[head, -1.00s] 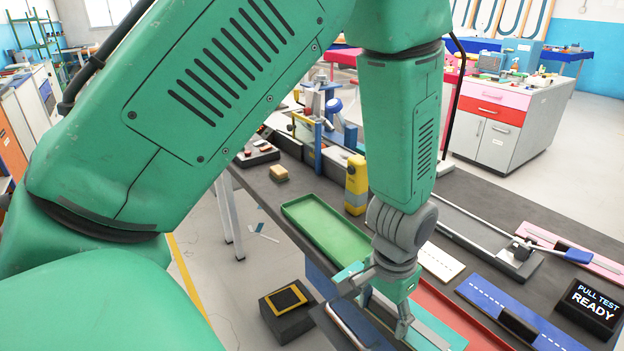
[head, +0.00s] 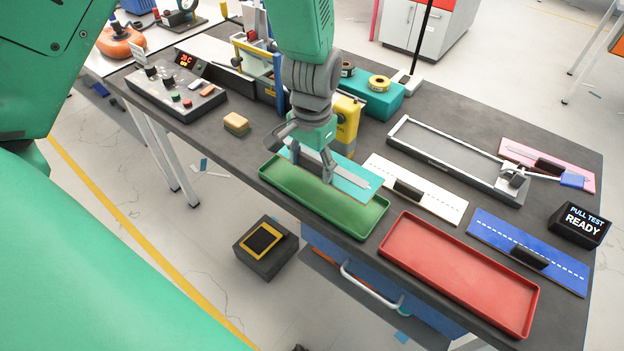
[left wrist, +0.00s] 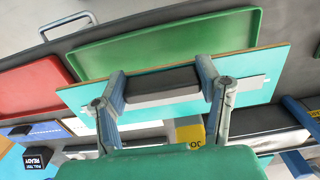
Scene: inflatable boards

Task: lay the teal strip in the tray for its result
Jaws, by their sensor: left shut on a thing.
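The teal strip (head: 352,180) is a flat plate with a pale stripe and a dark grip block, the block (left wrist: 165,85) best seen in the left wrist view. My left gripper (head: 312,160) is shut on this block and holds the strip. In the head view the strip overlaps the far long edge of the green tray (head: 360,220); its exact height above it is hard to tell. The green tray (left wrist: 170,42) lies beyond the strip in the left wrist view and looks empty. The red tray (head: 460,270) is empty too. My right gripper is not in view.
A white strip (head: 440,200) and a blue strip (head: 490,238) lie on the dark bench. The display (head: 580,224) reads "PULL TEST READY". A yellow device (head: 347,120) stands close behind my gripper. A control box (head: 175,95) and a sponge-like block (head: 236,123) are at the left.

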